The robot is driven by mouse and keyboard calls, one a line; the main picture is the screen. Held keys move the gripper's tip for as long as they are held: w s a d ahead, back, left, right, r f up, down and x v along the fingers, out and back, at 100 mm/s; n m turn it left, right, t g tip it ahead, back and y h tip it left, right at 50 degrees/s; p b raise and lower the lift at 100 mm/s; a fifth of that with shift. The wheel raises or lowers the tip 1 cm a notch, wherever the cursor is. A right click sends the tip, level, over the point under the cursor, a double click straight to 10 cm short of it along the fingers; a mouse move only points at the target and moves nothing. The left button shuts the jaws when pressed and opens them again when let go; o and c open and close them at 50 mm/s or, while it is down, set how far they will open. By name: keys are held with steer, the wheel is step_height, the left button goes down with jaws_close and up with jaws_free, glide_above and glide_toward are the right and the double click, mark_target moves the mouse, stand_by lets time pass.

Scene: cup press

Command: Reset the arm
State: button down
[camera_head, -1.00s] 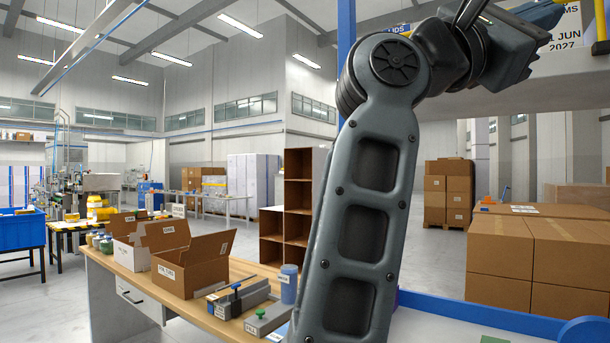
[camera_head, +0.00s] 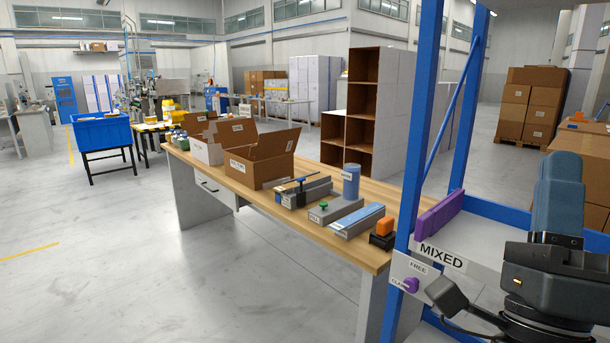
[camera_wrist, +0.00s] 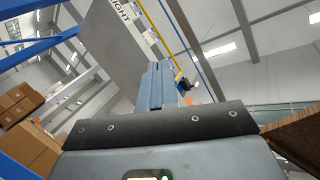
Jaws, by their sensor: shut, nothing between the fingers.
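My gripper (camera_wrist: 158,72) shows in the wrist view, its two blue-grey fingers side by side with only a thin dark line between them. It is shut and empty, and points up toward the ceiling and a grey panel. In the head view my arm (camera_head: 557,215) is folded low at the right edge, beside the blue rack frame (camera_head: 424,150). I cannot make out the fingers in the head view.
A wooden workbench (camera_head: 232,190) bears open cartons (camera_head: 262,165), a press-like fixture (camera_head: 303,190), a blue cylinder (camera_head: 351,181) and an orange-topped block (camera_head: 384,230). A purple bar (camera_head: 440,213) sits by the MIXED label.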

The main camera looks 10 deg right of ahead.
steer(key=s+a+f+n+y, duration=0.1)
steer(key=s+f+n+y, duration=0.1)
steer(key=f+n+y, duration=0.45)
steer(key=s+a+f+n+y, duration=0.1)
steer(key=s+f+n+y, duration=0.2)
steer(key=f+n+y, duration=0.3)
steer(key=s+a+f+n+g+y, duration=0.1)
steer(key=s+f+n+g, duration=0.4)
steer(key=s+f, duration=0.3)
steer(key=s+a+f+n+g+y, duration=0.1)
steer(key=s+f+n+g, duration=0.5)
steer(key=s, duration=0.8)
step_height(320, 180, down, 4)
steer(key=shift+s+a+r+n+y, duration=0.2)
steer(key=shift+s+a+n+y, duration=0.1)
steer(key=shift+n+y, duration=0.2)
steer(key=c, duration=1.8)
jaws_free()
steer(key=shift+c, duration=0.2)
